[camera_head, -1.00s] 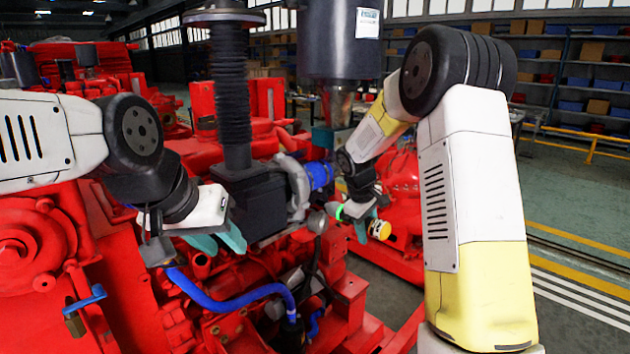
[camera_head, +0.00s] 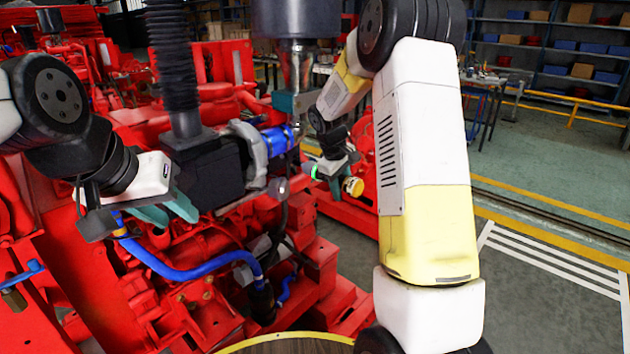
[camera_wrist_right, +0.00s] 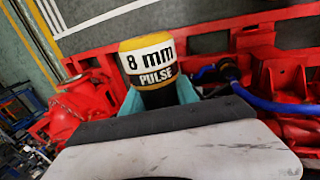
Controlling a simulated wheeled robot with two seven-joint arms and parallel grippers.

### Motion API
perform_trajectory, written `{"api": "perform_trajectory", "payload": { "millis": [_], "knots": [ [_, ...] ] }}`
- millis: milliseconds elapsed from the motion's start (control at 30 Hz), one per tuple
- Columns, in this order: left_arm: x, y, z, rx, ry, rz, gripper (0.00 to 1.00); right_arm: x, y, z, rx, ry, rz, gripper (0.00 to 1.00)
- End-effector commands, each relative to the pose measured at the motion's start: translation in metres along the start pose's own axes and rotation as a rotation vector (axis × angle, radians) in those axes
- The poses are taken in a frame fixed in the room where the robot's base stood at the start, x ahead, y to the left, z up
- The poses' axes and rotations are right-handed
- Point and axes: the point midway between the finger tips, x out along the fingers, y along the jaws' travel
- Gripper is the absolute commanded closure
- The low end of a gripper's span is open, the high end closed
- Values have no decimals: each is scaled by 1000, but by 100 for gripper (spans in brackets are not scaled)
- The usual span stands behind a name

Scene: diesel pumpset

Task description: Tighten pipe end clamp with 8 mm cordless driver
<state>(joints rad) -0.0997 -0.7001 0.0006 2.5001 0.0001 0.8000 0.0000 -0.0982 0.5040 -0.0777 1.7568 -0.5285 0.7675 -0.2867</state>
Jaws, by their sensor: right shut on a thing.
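The 8 mm cordless driver shows its yellow cap (camera_head: 353,187) at my right gripper (camera_head: 335,170) in the head view. In the right wrist view its yellow, white and black end (camera_wrist_right: 148,62) reads "8 mm PULSE", and the teal fingers of my right gripper (camera_wrist_right: 155,100) are shut around its dark body. A blue sleeve (camera_head: 279,141) sits on the pipe beside the grey turbo housing, left of my right gripper and apart from it. The clamp itself is too small to make out. My left gripper (camera_head: 167,211) is open and empty above the blue hose (camera_head: 190,272).
The red engine (camera_head: 215,305) fills the left and middle. A dark cylinder (camera_head: 295,18) and black bellows (camera_head: 175,65) stand above it. A workbench (camera_head: 485,88) and shelves (camera_head: 560,60) are at the back right. The grey floor (camera_head: 540,170) at the right is clear.

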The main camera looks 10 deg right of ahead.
Motion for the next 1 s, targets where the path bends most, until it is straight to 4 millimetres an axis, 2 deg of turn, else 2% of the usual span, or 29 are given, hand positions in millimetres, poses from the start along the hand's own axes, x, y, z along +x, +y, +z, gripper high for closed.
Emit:
{"api": "perform_trajectory", "payload": {
  "millis": [367, 1000],
  "knots": [
    [0, 0, 0, 0, 0, 0, 64, 0, 3, 0, 6, 1, 1, 100],
    [0, 0, 0, 0, 0, 0, 64, 0, 3, -44, 6, 2, 1, 100]
  ]
}}
